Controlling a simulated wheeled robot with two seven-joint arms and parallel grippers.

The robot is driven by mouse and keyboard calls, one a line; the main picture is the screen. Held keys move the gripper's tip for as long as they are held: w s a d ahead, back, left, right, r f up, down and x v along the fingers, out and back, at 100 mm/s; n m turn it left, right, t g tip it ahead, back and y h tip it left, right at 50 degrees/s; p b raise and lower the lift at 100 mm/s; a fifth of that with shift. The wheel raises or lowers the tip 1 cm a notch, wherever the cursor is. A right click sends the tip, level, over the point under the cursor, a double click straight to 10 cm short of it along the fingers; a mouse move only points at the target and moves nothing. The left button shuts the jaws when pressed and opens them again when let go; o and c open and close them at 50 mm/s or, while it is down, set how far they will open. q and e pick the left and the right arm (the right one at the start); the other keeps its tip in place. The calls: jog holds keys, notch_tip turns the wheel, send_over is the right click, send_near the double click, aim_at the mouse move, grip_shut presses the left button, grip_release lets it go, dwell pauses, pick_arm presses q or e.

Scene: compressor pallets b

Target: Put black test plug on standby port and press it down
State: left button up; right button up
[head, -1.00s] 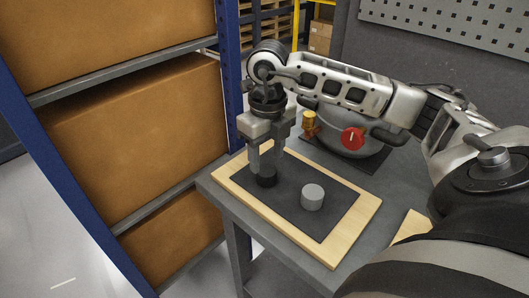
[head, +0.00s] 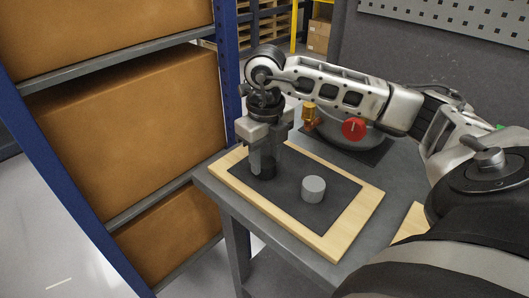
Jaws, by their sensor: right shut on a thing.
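The black test plug (head: 266,173) is a short dark cylinder at the left of the dark mat on the wooden board. My right gripper (head: 264,164) points down from above and is shut on the black plug, its fingers around the plug's upper part. I cannot tell whether the plug rests on the mat or is just clear of it. A grey cylinder (head: 313,189) stands upright on the mat to the right of the gripper. I cannot pick out the standby port for certain. My left gripper is not in view.
The wooden board (head: 318,245) lies on a grey table (head: 238,205). A blue-framed shelf with cardboard boxes (head: 135,135) stands close on the left.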

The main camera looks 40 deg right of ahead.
aim_at(265, 161)
jog(key=shift+r+p, duration=1.8)
jog(key=shift+r, duration=0.75)
